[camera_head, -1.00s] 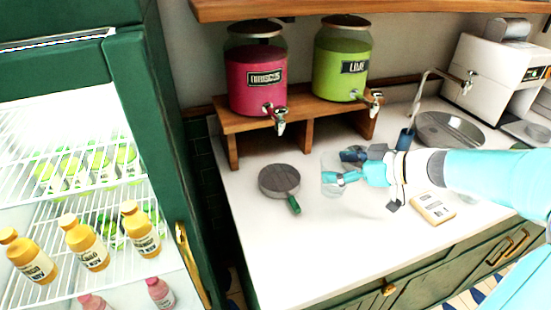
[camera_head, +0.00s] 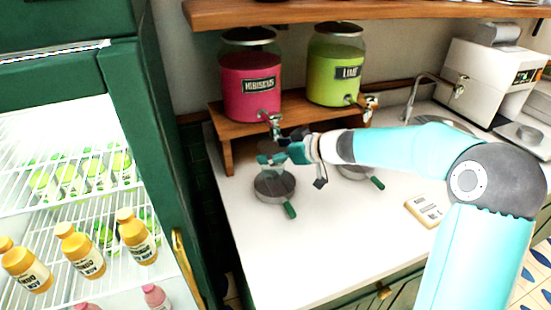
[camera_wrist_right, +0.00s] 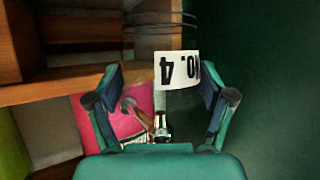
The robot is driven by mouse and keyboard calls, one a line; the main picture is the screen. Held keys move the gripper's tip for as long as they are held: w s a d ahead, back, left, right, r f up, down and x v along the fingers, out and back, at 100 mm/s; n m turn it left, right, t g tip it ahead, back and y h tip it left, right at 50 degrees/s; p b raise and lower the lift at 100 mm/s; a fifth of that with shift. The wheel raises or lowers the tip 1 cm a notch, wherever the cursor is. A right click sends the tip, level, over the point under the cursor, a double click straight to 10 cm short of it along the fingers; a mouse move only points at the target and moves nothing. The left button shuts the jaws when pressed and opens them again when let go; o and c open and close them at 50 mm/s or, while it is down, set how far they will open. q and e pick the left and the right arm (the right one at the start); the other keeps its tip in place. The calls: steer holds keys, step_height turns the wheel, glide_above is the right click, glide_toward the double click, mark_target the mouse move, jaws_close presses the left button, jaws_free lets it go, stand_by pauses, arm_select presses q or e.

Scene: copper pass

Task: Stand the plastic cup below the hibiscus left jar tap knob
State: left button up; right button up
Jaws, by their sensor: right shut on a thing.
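The hibiscus jar (camera_head: 250,85) is pink and stands on a wooden shelf, left of the lime jar. Its metal tap (camera_head: 270,120) hangs at the front; the tap also shows in the wrist view (camera_wrist_right: 160,128), with the jar's pink behind it. My right gripper (camera_head: 272,159) is shut on the clear plastic cup (camera_head: 269,175), just below and in front of that tap. The cup is over a grey round plate with a green handle (camera_head: 275,188); I cannot tell whether they touch. A white label (camera_wrist_right: 177,70) shows between the fingers. My left gripper is not in view.
The lime jar (camera_head: 335,70) stands to the right. Another green-handled round plate (camera_head: 355,172) is partly hidden behind my right arm. A small beige box (camera_head: 423,211) lies on the white counter. The open fridge with bottles (camera_head: 80,250) is at left; the front counter is clear.

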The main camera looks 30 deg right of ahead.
step_height(320, 180, down, 3)
steer(key=shift+r+b, duration=0.2)
steer(key=shift+b, duration=0.1)
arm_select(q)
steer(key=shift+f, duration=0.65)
arm_select(e)
steer(key=shift+r, duration=0.1)
steer(key=shift+s, duration=0.1)
steer(key=o, duration=0.7)
steer(key=shift+s+d+r, duration=0.1)
steer(key=shift+d+r, duration=0.05)
arm_select(q)
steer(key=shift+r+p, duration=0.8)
steer(key=shift+p, duration=0.05)
arm_select(e)
steer(key=v, duration=1.1)
steer(key=shift+s, duration=0.35)
